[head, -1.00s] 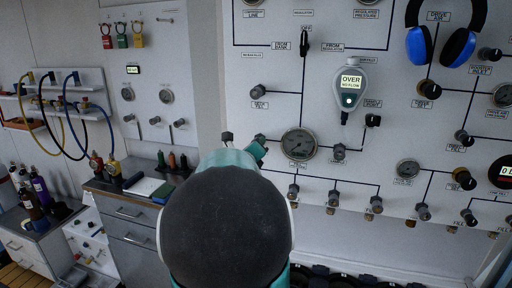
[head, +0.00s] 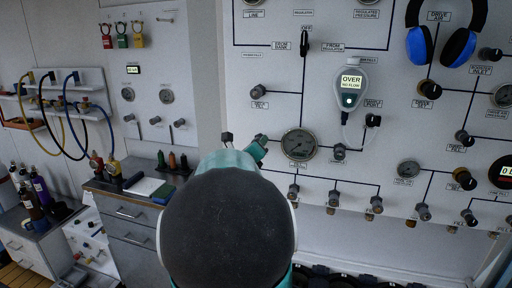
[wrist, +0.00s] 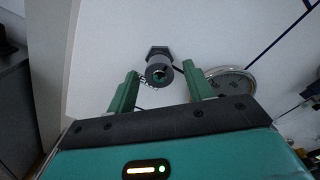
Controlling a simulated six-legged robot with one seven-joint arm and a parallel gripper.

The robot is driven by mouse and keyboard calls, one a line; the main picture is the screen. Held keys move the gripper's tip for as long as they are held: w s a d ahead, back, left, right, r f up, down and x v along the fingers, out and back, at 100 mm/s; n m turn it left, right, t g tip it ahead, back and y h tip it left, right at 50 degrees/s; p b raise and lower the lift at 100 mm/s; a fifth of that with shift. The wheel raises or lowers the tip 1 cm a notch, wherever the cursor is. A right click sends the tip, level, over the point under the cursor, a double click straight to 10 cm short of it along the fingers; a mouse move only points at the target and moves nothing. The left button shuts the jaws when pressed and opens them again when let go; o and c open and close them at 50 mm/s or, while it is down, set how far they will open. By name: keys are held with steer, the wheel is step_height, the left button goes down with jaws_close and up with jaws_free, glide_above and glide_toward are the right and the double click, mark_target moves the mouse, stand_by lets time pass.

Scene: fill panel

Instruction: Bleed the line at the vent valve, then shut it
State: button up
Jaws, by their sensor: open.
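A dark round valve knob (wrist: 160,73) with a hexagonal base stands out from the white panel in the wrist view. It sits just beyond and between the tips of my gripper (wrist: 158,84). The green fingers are spread apart, with the knob not clasped. In the head view my gripper (head: 258,148) is at the panel's left side, left of a round gauge (head: 299,144). My arm hides much of that area, and I cannot read which valve is labelled as the vent.
The gauge's rim (wrist: 232,80) is close to the right finger in the wrist view. A meter reading "OVER" and "NO FLOW" (head: 350,85) hangs on the panel. Several other knobs and blue headphones (head: 440,45) are to the right. A bench with drawers (head: 130,212) stands at left.

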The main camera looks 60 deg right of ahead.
steer(key=s+a, duration=0.2)
steer(key=a, duration=1.1)
steer(key=shift+w+a, duration=0.1)
steer(key=shift+a, duration=0.05)
